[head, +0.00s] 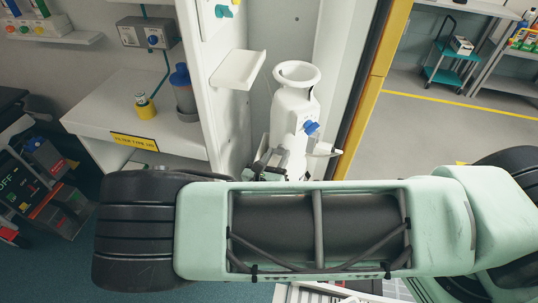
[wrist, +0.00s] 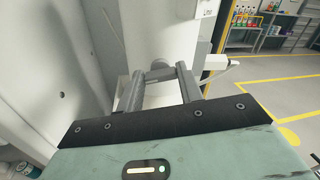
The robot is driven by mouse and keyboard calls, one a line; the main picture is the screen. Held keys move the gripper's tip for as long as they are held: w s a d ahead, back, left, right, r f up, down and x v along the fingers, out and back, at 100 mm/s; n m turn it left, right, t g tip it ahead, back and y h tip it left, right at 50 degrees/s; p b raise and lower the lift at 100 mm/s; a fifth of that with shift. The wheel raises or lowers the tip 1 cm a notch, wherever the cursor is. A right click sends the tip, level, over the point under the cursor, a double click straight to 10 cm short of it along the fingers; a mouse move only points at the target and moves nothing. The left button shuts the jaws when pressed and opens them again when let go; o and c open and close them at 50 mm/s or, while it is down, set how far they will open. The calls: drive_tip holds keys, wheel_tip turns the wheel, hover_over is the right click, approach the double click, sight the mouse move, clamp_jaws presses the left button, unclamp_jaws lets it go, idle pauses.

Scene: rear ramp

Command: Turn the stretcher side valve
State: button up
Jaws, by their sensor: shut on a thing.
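A white cylinder (head: 294,105) with a wide round collar stands upright against the white cabinet, with a blue knob (head: 311,127) on its right side. My gripper (head: 278,158) is at the lower front of the cylinder, below and left of the blue knob. In the wrist view, my two grey fingers (wrist: 159,78) are shut on a small grey part (wrist: 158,70) in front of the white surface. I cannot tell whether this part is the side valve. My arm hides the lower end of the cylinder in the head view.
A white shelf (head: 237,69) juts out left of the cylinder. A white spout-like piece (head: 324,149) sticks out to its right. Open floor (head: 440,125) lies right of the yellow door edge.

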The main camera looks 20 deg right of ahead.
drive_tip(key=o, duration=1)
drive_tip(key=shift+a, duration=0.15)
drive_tip(key=b+v, duration=0.4)
drive_tip(key=v, duration=1.3)
drive_tip(key=shift+s+a+r, duration=0.1)
drive_tip(key=shift+a, duration=0.05)
